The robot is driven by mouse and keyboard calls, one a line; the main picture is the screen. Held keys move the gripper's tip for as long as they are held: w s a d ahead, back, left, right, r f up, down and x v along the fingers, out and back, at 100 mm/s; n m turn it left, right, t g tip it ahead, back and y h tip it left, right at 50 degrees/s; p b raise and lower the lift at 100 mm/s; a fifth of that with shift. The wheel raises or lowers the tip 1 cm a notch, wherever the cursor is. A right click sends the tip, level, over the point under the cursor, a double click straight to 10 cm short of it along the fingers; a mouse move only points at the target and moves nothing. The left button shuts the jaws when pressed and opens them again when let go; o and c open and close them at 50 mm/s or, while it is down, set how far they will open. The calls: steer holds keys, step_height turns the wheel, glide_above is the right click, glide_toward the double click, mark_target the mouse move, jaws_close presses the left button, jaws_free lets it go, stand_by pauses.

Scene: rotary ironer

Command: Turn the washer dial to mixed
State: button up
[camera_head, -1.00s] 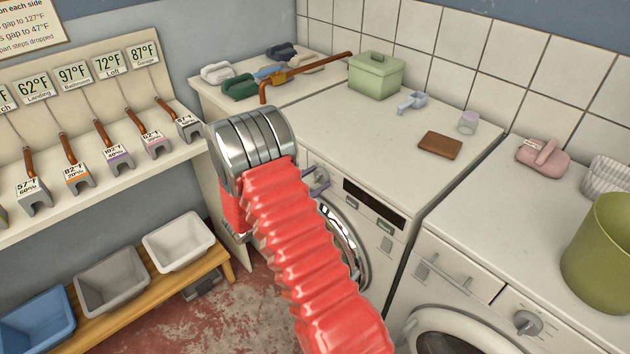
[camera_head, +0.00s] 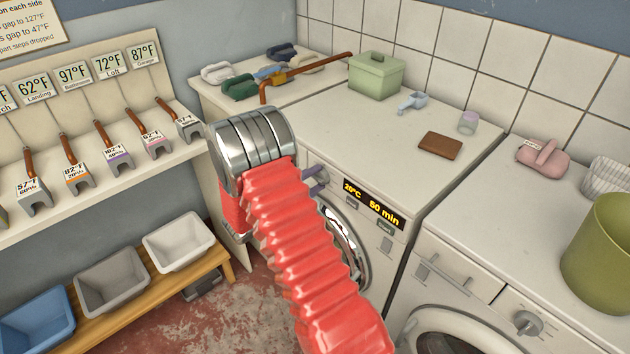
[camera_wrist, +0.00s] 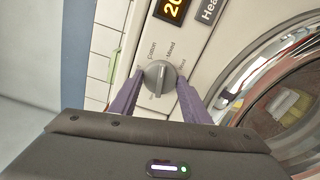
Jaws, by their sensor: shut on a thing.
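The washer dial (camera_wrist: 158,78) is a round grey knob with a raised grip bar, on the washer's light front panel in the wrist view.
The lit display (camera_head: 373,204) reads 20°C and 50 min. The round door (camera_wrist: 290,105) is beside the dial. A green box (camera_head: 376,75), blue scoop (camera_head: 412,101) and brown block (camera_head: 440,146) are on top. A second machine (camera_head: 470,230) stands right.

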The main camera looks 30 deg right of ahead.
steer(key=shift+a+f+m, duration=0.1)
steer(key=shift+f+m, duration=0.05)
steer(key=shift+m, duration=0.95)
steer(key=shift+s, duration=0.1)
steer(key=o, duration=0.7)
steer(key=shift+c, duration=0.2)
steer(key=o, duration=0.4)
steer(key=a, duration=0.4)
steer(key=s+a, duration=0.1)
steer(key=a, duration=0.8)
steer(key=shift+s+a, duration=0.3)
steer(key=shift+s, duration=0.1)
